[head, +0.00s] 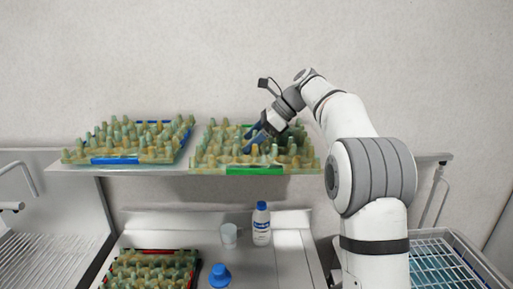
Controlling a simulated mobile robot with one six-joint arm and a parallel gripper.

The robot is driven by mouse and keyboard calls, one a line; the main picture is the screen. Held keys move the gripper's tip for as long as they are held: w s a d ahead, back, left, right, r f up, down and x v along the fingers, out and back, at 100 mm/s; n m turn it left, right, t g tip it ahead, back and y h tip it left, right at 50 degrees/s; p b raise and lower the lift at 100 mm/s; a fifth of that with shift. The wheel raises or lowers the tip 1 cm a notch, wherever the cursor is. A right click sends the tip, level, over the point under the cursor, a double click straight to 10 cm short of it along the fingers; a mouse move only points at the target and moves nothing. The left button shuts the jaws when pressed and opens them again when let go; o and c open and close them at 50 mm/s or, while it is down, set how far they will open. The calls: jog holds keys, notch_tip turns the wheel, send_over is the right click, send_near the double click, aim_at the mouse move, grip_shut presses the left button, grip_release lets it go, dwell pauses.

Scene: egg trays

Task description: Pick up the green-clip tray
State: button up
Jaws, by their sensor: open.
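The green-clip tray (255,170) is an egg tray with several tan-green cones and a green clip along its front edge. It rests on the right part of the wall shelf. My gripper (258,133) reaches over this tray from the right, its dark blue fingers close above the cones. The gripper is open. I cannot tell whether the fingers touch the tray, and the arm hides part of its back right side.
A blue-clip tray (115,160) stands on the shelf (165,173) to the left. Below, a red-clip tray (152,250), a blue cap or lid (220,276), a cup (229,236) and a white bottle (261,226) stand on the counter. A wire rack (440,265) is at the right.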

jog(key=shift+s+a+f, duration=0.15)
jog(key=shift+a+f, duration=0.1)
jog(key=shift+a, duration=0.1)
jog(key=shift+d, duration=0.1)
jog(key=c, duration=1)
